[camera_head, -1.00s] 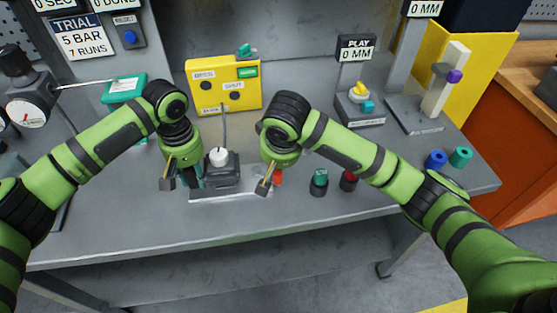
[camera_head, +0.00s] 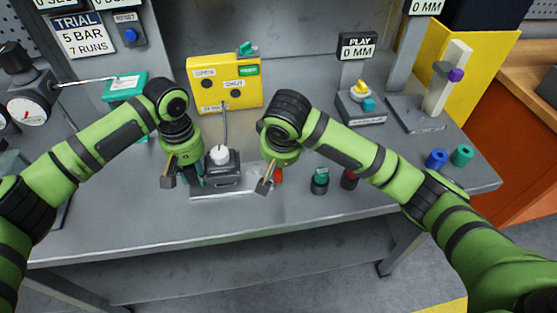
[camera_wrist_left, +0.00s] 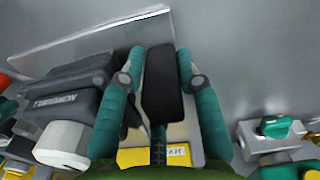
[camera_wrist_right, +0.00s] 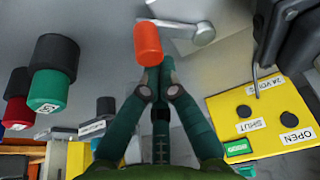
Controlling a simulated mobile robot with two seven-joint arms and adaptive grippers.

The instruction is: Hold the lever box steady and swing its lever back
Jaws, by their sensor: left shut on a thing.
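The lever box (camera_head: 222,175) is a dark block with a white cylinder on top, on a light base plate (camera_head: 235,193). The box also shows in the left wrist view (camera_wrist_left: 65,95). My left gripper (camera_head: 180,183) is at its left side, its fingers closed on a black block (camera_wrist_left: 161,85); how that block joins the box is unclear. The lever's orange-red knob (camera_head: 278,176) is right of the box; the right wrist view shows the knob (camera_wrist_right: 148,43) and grey lever arm (camera_wrist_right: 198,34). My right gripper (camera_wrist_right: 158,70) has its fingertips together right by the knob; contact is unclear.
A yellow panel (camera_head: 222,72) with a cable stands behind the box. A PLAY gauge (camera_head: 358,47) is farther back. The front edge of the bench is clear.

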